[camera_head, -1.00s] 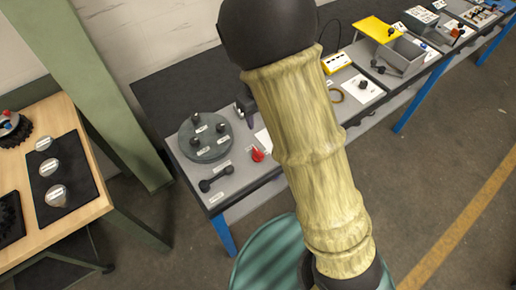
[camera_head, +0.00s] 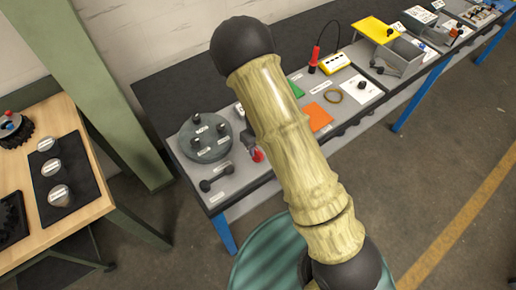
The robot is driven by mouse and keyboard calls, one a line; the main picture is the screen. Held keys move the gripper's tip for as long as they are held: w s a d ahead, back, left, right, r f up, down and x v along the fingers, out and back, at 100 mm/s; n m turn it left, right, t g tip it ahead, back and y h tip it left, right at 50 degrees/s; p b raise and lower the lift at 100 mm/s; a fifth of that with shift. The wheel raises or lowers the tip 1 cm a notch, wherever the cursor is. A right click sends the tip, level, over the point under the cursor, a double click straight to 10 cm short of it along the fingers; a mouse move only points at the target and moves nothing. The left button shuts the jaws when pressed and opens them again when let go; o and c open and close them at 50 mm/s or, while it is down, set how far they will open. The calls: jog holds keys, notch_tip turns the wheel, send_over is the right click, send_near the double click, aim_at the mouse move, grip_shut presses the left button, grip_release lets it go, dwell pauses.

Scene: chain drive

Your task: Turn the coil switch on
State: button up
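A small red part (camera_head: 258,156) sits on the grey bench panel, right of a round grey disc with black knobs (camera_head: 205,138). It may be the coil switch, but I cannot read its label. A dark grey piece (camera_head: 248,138), which looks like the end of my gripper, is right at the red part and partly covers it. Whether it touches the red part cannot be told. My arm's pale, ribbed link crosses the middle of the view and hides the rest of the gripper. The fingers cannot be made out.
A black bar handle (camera_head: 216,178) lies in front of the disc. An orange plate (camera_head: 317,117), a red corded tool (camera_head: 313,62) and a yellow box (camera_head: 336,63) are farther right on the bench. A wooden table (camera_head: 85,150) stands at left. A green post stands between them.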

aim_at(258, 154)
jog(key=shift+f, duration=1.1)
jog(key=shift+c, duration=0.2)
grip_shut()
